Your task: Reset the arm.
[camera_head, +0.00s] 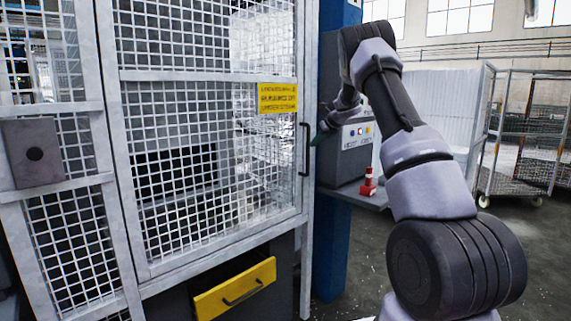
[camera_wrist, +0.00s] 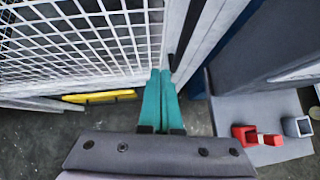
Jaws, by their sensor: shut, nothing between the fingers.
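My gripper (camera_head: 318,138) shows small in the head view, at the end of my raised, bent arm. It is just right of the mesh door's handle, in front of the grey control box. In the wrist view my gripper's two teal fingers (camera_wrist: 161,78) lie side by side, shut with nothing between them. Their tips appear near the right edge of the mesh door (camera_head: 205,155). The dark door handle (camera_head: 306,148) is close by, and it also shows in the wrist view (camera_wrist: 186,42). I cannot tell whether the fingers touch the door frame.
A yellow drawer front (camera_head: 235,289) juts out below the door. Right of the blue post (camera_head: 332,245), the control box (camera_head: 345,155) sits on a shelf with a red-and-white item (camera_head: 368,183). A wire cart (camera_head: 520,150) stands at right. Some floor is open.

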